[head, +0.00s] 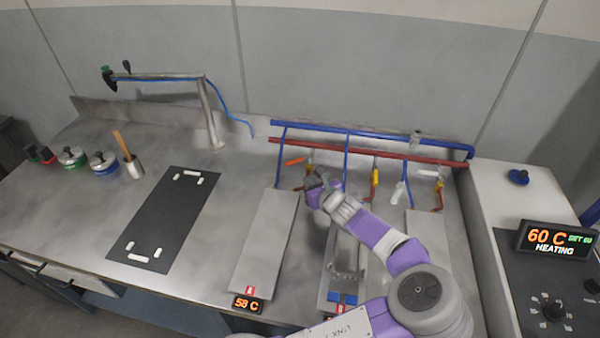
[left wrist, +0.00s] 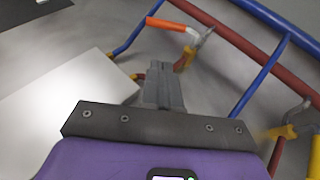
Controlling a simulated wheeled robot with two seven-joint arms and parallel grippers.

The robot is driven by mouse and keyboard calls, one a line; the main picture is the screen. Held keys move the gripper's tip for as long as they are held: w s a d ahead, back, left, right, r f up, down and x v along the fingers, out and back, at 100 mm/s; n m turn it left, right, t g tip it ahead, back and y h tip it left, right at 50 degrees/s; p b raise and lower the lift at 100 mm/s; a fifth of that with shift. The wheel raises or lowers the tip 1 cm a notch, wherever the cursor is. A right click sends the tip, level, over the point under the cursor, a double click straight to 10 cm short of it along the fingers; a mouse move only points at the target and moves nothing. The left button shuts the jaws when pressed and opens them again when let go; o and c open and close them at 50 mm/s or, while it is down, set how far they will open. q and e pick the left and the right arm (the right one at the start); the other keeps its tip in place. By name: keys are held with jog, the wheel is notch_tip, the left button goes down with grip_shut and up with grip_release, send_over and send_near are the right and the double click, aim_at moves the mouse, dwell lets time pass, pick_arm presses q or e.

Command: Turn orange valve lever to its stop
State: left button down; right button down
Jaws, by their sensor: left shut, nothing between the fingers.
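The orange valve lever (head: 295,161) sticks out to the left just below the red pipe, above the left plate. In the left wrist view the orange lever (left wrist: 168,24) lies near the top, with a pale part at its right end by the valve. My left gripper (head: 314,184) is just below and to the right of the lever. Its fingers (left wrist: 165,85) are shut and empty, pointing toward the valve. They appear apart from the lever; a yellow fitting (left wrist: 185,58) shows just beyond the fingertips. My right gripper is not in view.
A blue pipe (head: 310,124) and a red pipe (head: 330,147) run along the back, with drop pipes. A yellow lever (head: 375,177) and a white lever (head: 398,195) stand to the right. A pale plate (head: 265,240) lies left of my arm.

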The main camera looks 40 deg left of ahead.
pick_arm(q)
jog(key=b+x, duration=0.1)
jog(key=x, duration=0.3)
jog(key=shift+s+f, duration=0.15)
jog(key=shift+w+a+r, duration=0.25)
jog(key=shift+w+a, duration=0.05)
jog(key=shift+a, duration=0.25)
jog(key=shift+w+a+r, duration=0.25)
jog(key=shift+a, duration=0.25)
jog(key=shift+w+a+r, duration=0.15)
jog(key=shift+w+a, duration=0.15)
jog(key=shift+a, duration=0.25)
